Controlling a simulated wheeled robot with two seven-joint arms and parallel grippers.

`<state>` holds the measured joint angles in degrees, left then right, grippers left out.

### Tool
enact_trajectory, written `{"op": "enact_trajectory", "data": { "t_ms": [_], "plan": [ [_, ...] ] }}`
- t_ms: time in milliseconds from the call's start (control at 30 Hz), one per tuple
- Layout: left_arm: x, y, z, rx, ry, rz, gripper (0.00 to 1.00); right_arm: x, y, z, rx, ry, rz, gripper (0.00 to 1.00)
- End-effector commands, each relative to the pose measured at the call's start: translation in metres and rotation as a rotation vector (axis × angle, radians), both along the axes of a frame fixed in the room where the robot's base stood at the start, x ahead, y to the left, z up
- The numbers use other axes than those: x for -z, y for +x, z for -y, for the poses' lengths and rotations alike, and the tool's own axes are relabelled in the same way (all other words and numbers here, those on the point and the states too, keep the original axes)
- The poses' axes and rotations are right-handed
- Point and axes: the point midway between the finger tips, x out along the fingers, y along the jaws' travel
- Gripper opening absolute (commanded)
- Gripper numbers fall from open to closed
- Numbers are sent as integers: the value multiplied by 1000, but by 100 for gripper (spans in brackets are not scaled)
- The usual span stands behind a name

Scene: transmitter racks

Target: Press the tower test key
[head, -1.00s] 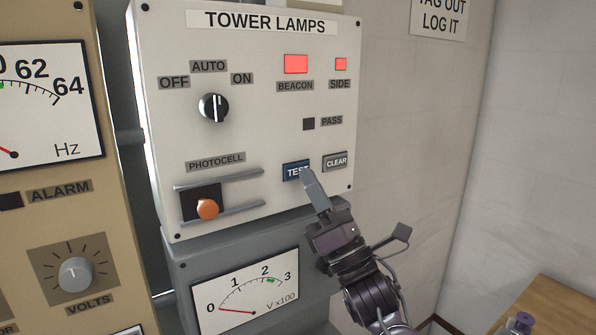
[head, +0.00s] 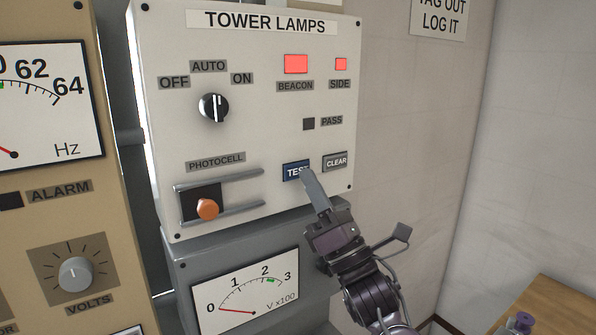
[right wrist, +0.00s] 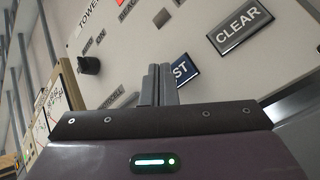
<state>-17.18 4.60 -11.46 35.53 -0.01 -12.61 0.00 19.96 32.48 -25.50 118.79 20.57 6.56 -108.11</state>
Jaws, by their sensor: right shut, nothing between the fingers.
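The blue TEST key (head: 293,172) sits at the lower right of the TOWER LAMPS panel (head: 262,130). It also shows in the right wrist view (right wrist: 184,69), partly hidden by my fingers. My right gripper (head: 308,174) is shut and empty, its fingertips at the lower right corner of the key. I cannot tell whether they touch it or whether the key is pushed in. The red BEACON lamp (head: 296,64) and SIDE lamp (head: 341,64) look lit. The PASS lamp (head: 308,124) is dark. My left gripper is not in view.
The grey CLEAR key (head: 336,162) is just right of TEST. A rotary knob (head: 214,107) points to AUTO, and an orange PHOTOCELL slider knob (head: 207,209) sits at the left of its rails. A meter (head: 245,293) is below. A wooden table (head: 550,305) stands at lower right.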

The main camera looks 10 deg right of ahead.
Motion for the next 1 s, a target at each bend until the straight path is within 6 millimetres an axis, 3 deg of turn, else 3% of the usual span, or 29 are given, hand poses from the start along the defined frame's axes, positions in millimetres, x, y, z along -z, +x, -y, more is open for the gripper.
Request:
{"op": "enact_trajectory", "data": {
  "t_ms": [1000],
  "plan": [
    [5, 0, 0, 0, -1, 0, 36, 0, 11, -4, -1, 1, 0, 0]
  ]
}}
